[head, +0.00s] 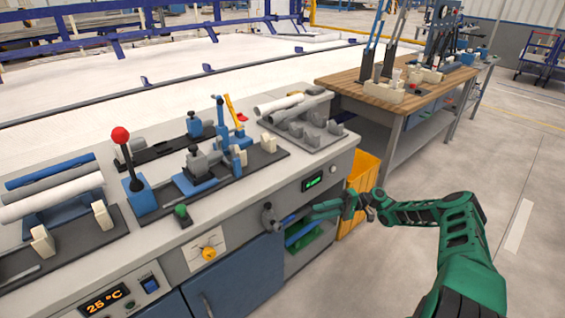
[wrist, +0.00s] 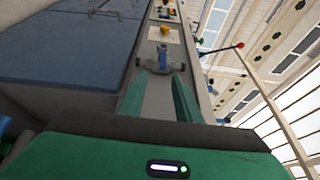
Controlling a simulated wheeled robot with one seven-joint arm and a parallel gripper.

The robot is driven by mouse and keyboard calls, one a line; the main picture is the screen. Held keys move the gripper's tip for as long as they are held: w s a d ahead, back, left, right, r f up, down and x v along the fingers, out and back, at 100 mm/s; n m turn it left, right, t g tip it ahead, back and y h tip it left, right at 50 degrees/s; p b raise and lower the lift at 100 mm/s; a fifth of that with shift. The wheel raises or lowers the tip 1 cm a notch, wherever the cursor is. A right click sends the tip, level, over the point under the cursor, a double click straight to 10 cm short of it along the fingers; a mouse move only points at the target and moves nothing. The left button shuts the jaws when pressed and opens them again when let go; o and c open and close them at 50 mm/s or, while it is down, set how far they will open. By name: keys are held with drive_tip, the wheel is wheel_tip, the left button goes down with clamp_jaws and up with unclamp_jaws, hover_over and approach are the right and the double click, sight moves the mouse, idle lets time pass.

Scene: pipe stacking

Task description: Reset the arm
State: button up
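My green arm (head: 460,228) reaches in from the right side of the head view, bent at its joint. My gripper (head: 306,214) is in front of the workbench's front face, beside the open shelf and pointing left along the bench. In the wrist view the two green fingers of my gripper (wrist: 158,98) stand apart with nothing between them, so it is open and empty. A grey and blue fitting (wrist: 160,62) on the bench front lies beyond the fingertips. It also shows in the head view (head: 269,216), just left of my gripper.
The workbench (head: 235,205) carries grey and white pipes (head: 52,190), a red-knobbed lever (head: 121,136) and blue clamps. A yellow bin (head: 362,178) stands close behind my gripper. A wooden table (head: 350,78) stands farther back.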

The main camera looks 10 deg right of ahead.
drive_tip(key=s+a+r+g+h, duration=0.3)
drive_tip(key=s+r+g+h, duration=0.15)
drive_tip(key=r+h, duration=0.35)
drive_tip(key=s+d+r+m+t+h, duration=0.1)
drive_tip(key=s+d+r+h, duration=0.2)
drive_tip(key=s+r, duration=0.35)
drive_tip(key=s+d+r+m+t+h, duration=0.1)
drive_tip(key=s+d+r+m+h, duration=0.15)
drive_tip(key=s+r, duration=0.45)
drive_tip(key=s+d+r+m+t+h, duration=0.2)
drive_tip(key=s+r, duration=0.3)
drive_tip(key=s, duration=0.6)
drive_tip(key=s+d+r+m+t+h, duration=0.1)
drive_tip(key=s+d+r, duration=0.3)
drive_tip(key=s, duration=0.8)
drive_tip(key=shift+r+m+t+h, duration=0.35)
drive_tip(key=shift+r+t+h, duration=0.2)
drive_tip(key=shift+h, duration=0.2)
drive_tip(key=shift+w+f, duration=0.25)
drive_tip(key=shift+w, duration=0.35)
